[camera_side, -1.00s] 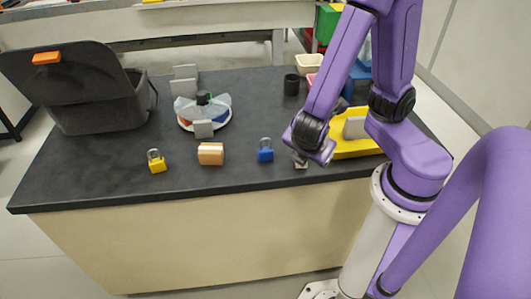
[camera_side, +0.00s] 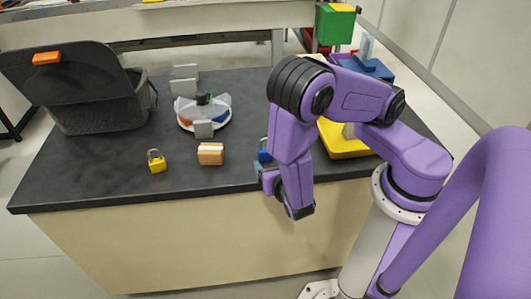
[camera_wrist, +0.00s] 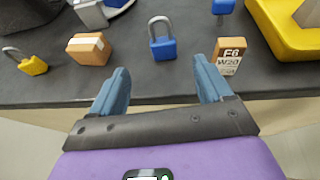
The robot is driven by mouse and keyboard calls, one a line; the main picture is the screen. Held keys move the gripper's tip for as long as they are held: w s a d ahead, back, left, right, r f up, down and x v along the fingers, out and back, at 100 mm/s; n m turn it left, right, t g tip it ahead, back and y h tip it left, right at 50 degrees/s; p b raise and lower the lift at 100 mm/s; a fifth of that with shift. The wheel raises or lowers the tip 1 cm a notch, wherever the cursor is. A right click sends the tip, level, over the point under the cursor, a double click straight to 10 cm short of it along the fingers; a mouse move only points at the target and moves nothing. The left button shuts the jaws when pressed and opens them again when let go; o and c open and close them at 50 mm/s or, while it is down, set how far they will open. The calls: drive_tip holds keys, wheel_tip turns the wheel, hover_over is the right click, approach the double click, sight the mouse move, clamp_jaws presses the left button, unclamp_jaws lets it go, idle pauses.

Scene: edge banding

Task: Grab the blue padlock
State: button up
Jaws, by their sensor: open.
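The blue padlock (camera_wrist: 163,47) stands on the dark tabletop in the wrist view, with its grey shackle up. It lies ahead of and between my two blue fingers, apart from both. In the side view the padlock (camera_side: 264,152) is partly hidden behind my wrist. My gripper (camera_wrist: 162,78) is open and empty, at the table's front edge. In the side view my gripper is mostly hidden by my arm, with a bit of blue finger (camera_side: 258,168) showing.
A yellow padlock (camera_side: 156,161) and an orange-brown box (camera_side: 210,153) stand to the left. A labelled block (camera_wrist: 229,57) is close beside my right finger. A yellow tray (camera_side: 345,146) is at right. A dark bin (camera_side: 95,105) stands at back left.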

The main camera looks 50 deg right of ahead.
sight(263, 155)
drive_tip(key=x, duration=0.9)
drive_tip(key=shift+w+d+f, duration=0.1)
drive_tip(key=shift+f, duration=0.05)
drive_tip(key=x, duration=0.4)
drive_tip(key=shift+d+f, duration=0.15)
drive_tip(key=shift+f, duration=0.15)
drive_tip(key=shift+w+d+f, duration=0.2)
drive_tip(key=shift+w+d, duration=0.1)
drive_tip(key=c, duration=1.1)
